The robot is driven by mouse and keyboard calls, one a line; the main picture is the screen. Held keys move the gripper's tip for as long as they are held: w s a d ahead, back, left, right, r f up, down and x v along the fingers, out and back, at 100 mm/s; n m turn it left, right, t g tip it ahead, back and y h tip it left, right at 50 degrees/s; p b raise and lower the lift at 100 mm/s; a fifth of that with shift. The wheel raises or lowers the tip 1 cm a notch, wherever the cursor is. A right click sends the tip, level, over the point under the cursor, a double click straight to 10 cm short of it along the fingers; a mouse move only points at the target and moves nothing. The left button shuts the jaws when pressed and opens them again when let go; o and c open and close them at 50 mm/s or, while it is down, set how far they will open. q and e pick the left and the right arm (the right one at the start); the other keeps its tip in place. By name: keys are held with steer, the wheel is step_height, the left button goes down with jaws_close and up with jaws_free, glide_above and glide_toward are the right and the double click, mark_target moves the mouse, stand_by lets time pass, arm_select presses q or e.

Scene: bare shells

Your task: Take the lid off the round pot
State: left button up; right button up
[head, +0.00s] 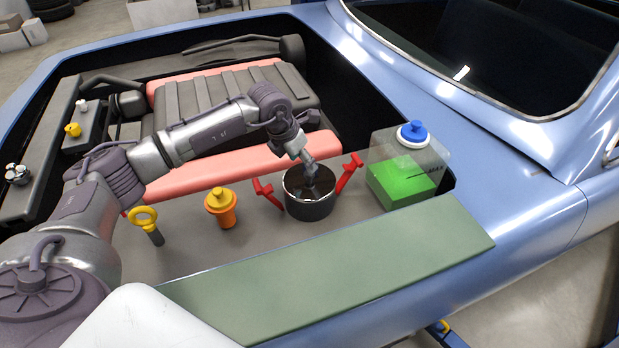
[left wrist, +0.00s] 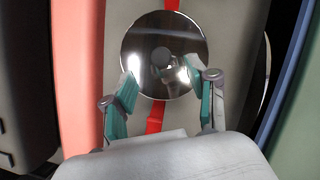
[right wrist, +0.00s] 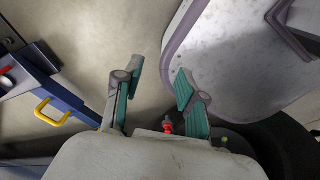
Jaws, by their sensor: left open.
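The round pot (head: 310,209) is dark with two red handles and stands on the grey surface inside the car's bay. Its round, shiny lid (left wrist: 143,40) is on it, with a dark round knob (left wrist: 161,57) in the middle. My left gripper (head: 311,176) is over the pot and partly hides the lid in the head view. In the left wrist view its fingers (left wrist: 162,77) are open, one on each side and just short of the knob; whether they touch the lid is unclear. My right gripper (right wrist: 159,76) is open and empty, away from the pot.
An orange container (head: 220,212) and a yellow ring-topped dipstick (head: 147,222) stand left of the pot. A clear tank with green liquid (head: 399,187) and a blue cap (head: 413,132) is at right. A green board (head: 340,275) lies in front. The engine (head: 215,98) is behind.

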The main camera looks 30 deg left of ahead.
mark_target(308, 174)
arm_select(q)
steer(key=shift+w+f, duration=0.25)
steer(key=shift+f, duration=0.25)
steer(key=p+x, duration=0.2)
steer(key=x, duration=0.2)
steer(key=shift+d+f, duration=0.15)
steer(key=shift+f, duration=0.05)
steer(key=shift+w+f, duration=0.1)
steer(key=shift+f, duration=0.15)
steer(key=shift+r, duration=0.1)
jaws_close()
arm_select(e)
steer(key=shift+w+a+r, duration=0.1)
steer(key=shift+w+r, duration=0.1)
steer(key=shift+r, duration=0.35)
steer(key=shift+w+a+r, duration=0.1)
steer(key=shift+w+r, duration=0.1)
steer(key=shift+r, duration=0.35)
